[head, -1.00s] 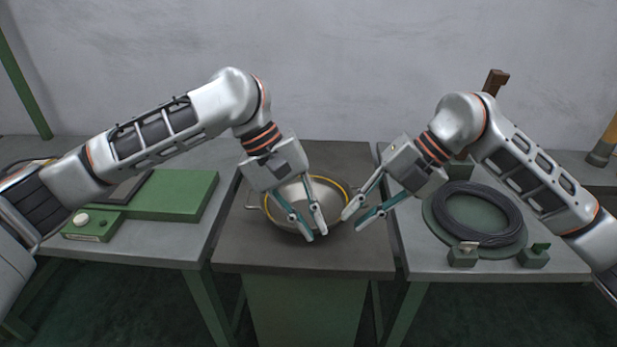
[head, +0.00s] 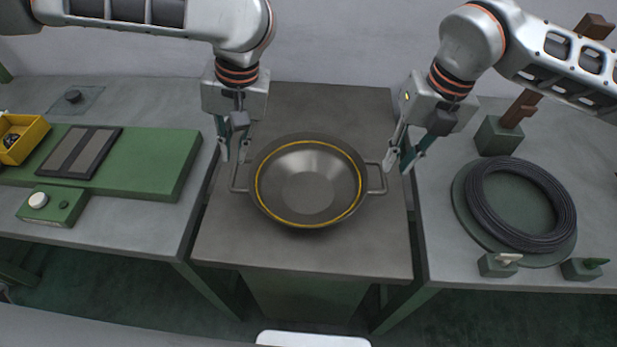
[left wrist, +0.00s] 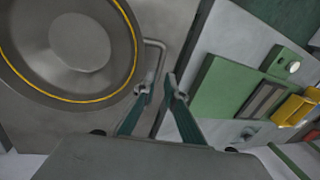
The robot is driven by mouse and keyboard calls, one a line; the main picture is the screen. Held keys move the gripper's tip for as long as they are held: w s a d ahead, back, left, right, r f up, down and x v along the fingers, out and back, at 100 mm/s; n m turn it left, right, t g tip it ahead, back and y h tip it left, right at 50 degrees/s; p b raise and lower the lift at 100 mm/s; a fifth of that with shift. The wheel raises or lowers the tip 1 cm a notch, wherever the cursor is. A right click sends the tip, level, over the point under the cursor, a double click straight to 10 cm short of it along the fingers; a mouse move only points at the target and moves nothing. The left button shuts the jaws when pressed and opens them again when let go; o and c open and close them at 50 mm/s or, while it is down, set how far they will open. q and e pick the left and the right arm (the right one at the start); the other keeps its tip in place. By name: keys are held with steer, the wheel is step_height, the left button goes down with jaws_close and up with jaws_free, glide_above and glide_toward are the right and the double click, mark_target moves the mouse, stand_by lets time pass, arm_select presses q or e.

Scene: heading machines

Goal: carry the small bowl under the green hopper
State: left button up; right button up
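A wide, shallow metal bowl (head: 308,185) with a yellow ring inside its rim and a handle on each side stands upright on the middle table. My left gripper (head: 233,157) is open near the bowl's left handle (head: 238,178). In the left wrist view, its two fingertips (left wrist: 158,88) are apart near the end of that handle, with nothing clearly between them. My right gripper (head: 398,166) is open, its fingertips close to the right handle (head: 378,180); I cannot tell whether they touch it. No green hopper is in view.
The left table carries a green plate (head: 150,160), a green button box (head: 54,204) and a yellow bin (head: 22,138). The right table holds a black wire coil (head: 520,205) on a round green base and several green blocks. The middle table's front (head: 305,250) is clear.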

mark_target(234, 171)
arm_select(q)
steer(key=shift+f, duration=0.1)
arm_select(e)
steer(key=shift+f, duration=0.1)
